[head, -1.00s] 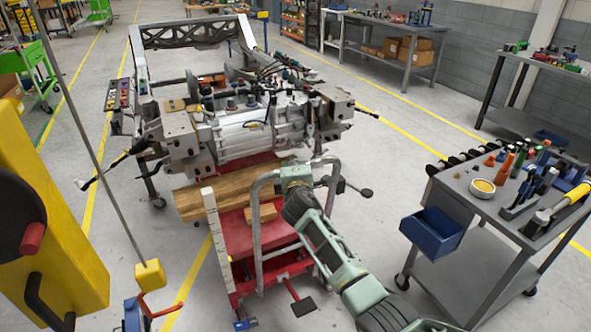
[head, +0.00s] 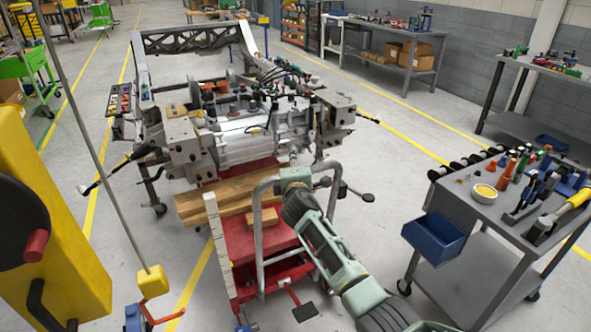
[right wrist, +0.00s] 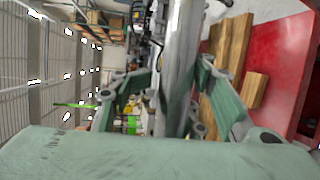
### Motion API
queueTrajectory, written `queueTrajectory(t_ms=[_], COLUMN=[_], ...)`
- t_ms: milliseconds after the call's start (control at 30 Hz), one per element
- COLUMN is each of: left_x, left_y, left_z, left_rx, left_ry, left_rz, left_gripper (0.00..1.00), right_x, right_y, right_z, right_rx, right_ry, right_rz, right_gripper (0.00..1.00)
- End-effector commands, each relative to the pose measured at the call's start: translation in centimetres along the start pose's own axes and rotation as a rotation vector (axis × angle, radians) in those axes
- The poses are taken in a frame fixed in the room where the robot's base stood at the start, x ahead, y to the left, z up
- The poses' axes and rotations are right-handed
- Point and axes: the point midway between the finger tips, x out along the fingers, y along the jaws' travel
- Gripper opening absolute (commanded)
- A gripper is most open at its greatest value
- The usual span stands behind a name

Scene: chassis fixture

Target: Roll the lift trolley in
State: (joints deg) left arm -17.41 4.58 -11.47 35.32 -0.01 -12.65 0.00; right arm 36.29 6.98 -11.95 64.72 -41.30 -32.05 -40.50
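The red lift trolley (head: 240,242) stands low in the middle of the head view, with wooden blocks (head: 232,199) on its deck. Its far end reaches under the chassis fixture (head: 245,137), which carries a silver drive unit. The trolley's grey tube handle (head: 259,240) rises at the near end. My right gripper (head: 290,176) is at the top of this handle. In the right wrist view its fingers (right wrist: 172,92) close from both sides around the grey tube (right wrist: 184,60); the exact contact is partly hidden. My left gripper is not in view.
A tool cart (head: 440,262) with a blue bin (head: 433,237) stands close on the right. A yellow cabinet (head: 50,235) and a small yellow box (head: 153,281) on a rod are at near left. Benches line the back right wall. Floor between cart and fixture is clear.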

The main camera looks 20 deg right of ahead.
Motion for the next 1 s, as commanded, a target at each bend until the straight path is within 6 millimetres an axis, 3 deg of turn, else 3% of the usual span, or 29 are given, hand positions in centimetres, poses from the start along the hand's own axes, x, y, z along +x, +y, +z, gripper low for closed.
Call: queueTrajectory(t_ms=[467,667,1000], left_x=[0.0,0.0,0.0], left_y=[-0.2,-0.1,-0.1], left_z=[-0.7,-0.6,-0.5], left_rx=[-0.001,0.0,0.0], left_ry=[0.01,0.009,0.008], left_rz=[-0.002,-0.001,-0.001], left_gripper=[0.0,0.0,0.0], right_x=[-0.6,-3.0,-8.8], right_y=[-0.6,-0.6,-0.5], right_z=[0.2,0.1,0.0], right_rx=[0.001,0.002,0.001], right_ry=[-0.004,-0.003,-0.001], right_rz=[-0.009,-0.009,-0.007], right_gripper=[0.4,0.4,0.4])
